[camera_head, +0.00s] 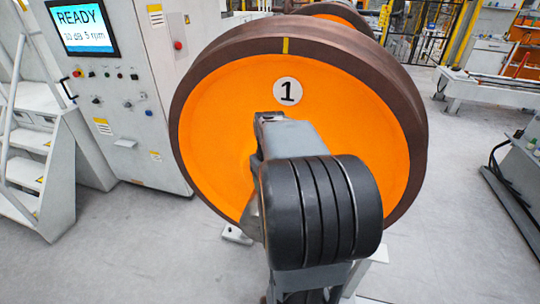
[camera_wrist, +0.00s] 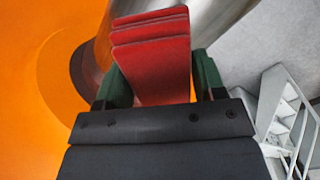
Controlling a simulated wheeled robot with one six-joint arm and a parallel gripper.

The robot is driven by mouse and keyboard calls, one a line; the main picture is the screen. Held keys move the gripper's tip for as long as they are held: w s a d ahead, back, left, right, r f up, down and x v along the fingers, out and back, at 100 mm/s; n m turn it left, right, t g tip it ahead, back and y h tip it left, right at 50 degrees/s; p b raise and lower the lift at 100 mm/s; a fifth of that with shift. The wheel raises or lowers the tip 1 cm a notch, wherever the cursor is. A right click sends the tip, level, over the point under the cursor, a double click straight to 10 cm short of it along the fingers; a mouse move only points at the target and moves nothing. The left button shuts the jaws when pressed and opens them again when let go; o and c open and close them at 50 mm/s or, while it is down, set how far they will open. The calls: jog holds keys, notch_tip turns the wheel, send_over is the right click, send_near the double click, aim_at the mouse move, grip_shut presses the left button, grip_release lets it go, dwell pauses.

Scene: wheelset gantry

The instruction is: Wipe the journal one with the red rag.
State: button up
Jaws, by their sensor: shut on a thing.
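The orange wheel (camera_head: 215,130) marked with a 1 stands upright in the middle of the head view. It also shows at the left of the wrist view (camera_wrist: 30,60). The shiny metal journal (camera_wrist: 215,18) juts from it, at the top of the wrist view. In the head view my arm covers the journal and the gripper. My gripper (camera_wrist: 160,82) is shut on the folded red rag (camera_wrist: 152,58), held between its green fingers. The rag's far end overlaps the journal in the wrist view; I cannot tell whether they touch.
A control cabinet (camera_head: 120,100) with a screen reading READY and "5 rpm" stands at the left. White steps (camera_head: 25,170) stand beside it, and steps also show in the wrist view (camera_wrist: 285,125). A bench (camera_head: 490,90) stands at the right. The grey floor (camera_head: 455,200) right of the wheel is clear.

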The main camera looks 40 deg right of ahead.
notch_tip(320, 180, up, 3)
jog(key=shift+s+a+r+p, duration=0.15)
jog(key=shift+p, duration=0.45)
jog(key=shift+r+p, duration=0.6)
jog(key=shift+r, duration=0.1)
jog(key=shift+r+p, duration=1.35)
jog(key=shift+r, duration=0.35)
jog(key=shift+f, duration=0.1)
